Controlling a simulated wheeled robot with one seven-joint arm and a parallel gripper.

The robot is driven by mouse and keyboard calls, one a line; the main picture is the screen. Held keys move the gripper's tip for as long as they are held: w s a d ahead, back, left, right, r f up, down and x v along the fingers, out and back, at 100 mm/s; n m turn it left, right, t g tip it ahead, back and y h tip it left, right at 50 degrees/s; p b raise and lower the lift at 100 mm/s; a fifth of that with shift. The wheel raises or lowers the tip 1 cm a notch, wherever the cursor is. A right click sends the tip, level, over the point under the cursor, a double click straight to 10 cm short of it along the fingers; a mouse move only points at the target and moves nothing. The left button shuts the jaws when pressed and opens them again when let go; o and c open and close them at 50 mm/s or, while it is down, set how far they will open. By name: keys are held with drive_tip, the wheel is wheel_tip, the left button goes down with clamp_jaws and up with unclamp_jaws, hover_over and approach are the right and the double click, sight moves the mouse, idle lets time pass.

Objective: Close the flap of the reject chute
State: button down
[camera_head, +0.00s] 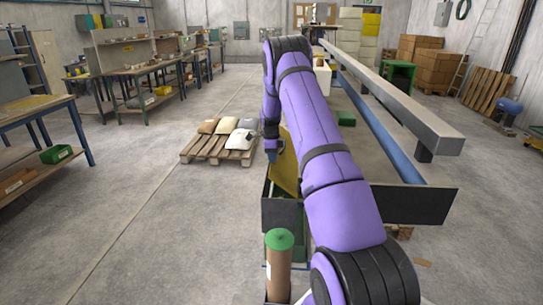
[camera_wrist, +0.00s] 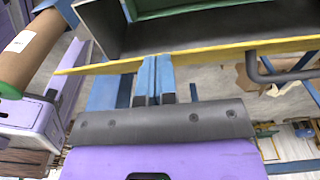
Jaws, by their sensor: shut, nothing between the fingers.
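The yellow flap (camera_head: 287,165) of the reject chute stands open and tilted up above the dark chute box (camera_head: 283,213) in the head view, partly hidden by my arm. In the wrist view the flap (camera_wrist: 215,53) shows nearly edge-on as a long yellow strip, with a dark handle (camera_wrist: 262,72) on its near side. The chute's open grey mouth (camera_wrist: 150,38) lies beyond it. My gripper (camera_wrist: 154,62) is shut and empty, its blue fingertips right at the flap's near side. I cannot tell whether they touch it.
A brown roll with a green cap (camera_head: 279,262) stands just in front of the chute; it also shows in the wrist view (camera_wrist: 30,50). A conveyor with a long grey rail (camera_head: 395,100) runs along the right. A pallet with sacks (camera_head: 222,145) lies left; floor between is clear.

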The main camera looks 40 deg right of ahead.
drive_tip(key=w+a+f+g+h, duration=0.1)
drive_tip(key=w+f+g+h, duration=0.1)
drive_tip(key=f, duration=0.3)
drive_tip(key=w+a+f+g+h, duration=0.2)
drive_tip(key=f+g, duration=0.1)
drive_tip(key=f, duration=0.2)
drive_tip(key=shift+a, duration=0.25)
drive_tip(key=shift+r, duration=0.1)
idle(0.4)
